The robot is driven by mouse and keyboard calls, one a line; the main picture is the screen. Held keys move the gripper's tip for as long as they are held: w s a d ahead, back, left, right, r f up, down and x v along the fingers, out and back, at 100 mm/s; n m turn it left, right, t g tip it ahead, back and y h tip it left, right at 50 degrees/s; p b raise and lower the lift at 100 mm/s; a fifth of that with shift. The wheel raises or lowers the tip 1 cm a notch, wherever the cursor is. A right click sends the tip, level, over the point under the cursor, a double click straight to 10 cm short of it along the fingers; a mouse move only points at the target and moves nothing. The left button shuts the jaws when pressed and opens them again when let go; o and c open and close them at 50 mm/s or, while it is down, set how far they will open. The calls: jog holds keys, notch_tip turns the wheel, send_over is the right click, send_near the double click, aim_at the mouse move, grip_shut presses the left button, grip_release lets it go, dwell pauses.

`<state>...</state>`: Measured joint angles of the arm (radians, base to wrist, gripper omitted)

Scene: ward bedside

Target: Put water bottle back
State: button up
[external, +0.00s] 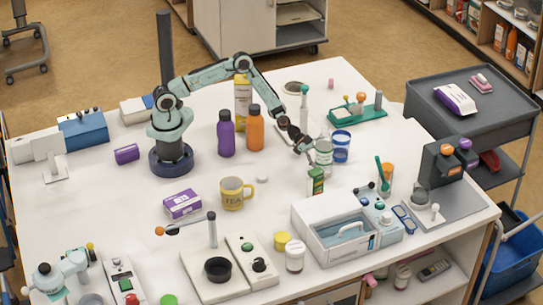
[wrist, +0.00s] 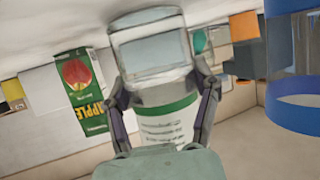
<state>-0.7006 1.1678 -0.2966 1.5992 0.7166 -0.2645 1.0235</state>
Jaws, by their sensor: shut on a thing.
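The water bottle (external: 324,152) is a small clear container with a pale label, right of centre on the white table in the external view. In the wrist view the bottle (wrist: 165,125) shows a white label with a green band and dark print. My gripper (external: 309,148) reaches it from the left, and in the wrist view its two fingers (wrist: 163,108) close on opposite sides of it. The bottle looks roughly upright. I cannot tell whether its base touches the table.
A blue-banded clear cup (external: 341,147) stands close to the right of the bottle. A green apple juice carton (external: 316,181) stands just in front. Orange (external: 255,130) and purple (external: 226,135) bottles stand left. A white machine (external: 345,225) sits in front, and a green rack (external: 357,110) behind.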

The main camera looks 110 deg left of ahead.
aim_at(317, 156)
jog(key=o, duration=1.2)
jog(key=shift+o, duration=0.2)
jog(key=shift+s+r, duration=0.1)
jog(key=shift+r, duration=0.1)
jog(key=v, duration=0.2)
jog(key=shift+s+a+r, duration=0.1)
jog(key=shift+s+a, duration=0.1)
jog(key=shift+s, duration=0.15)
notch_tip(317, 156, up, 7)
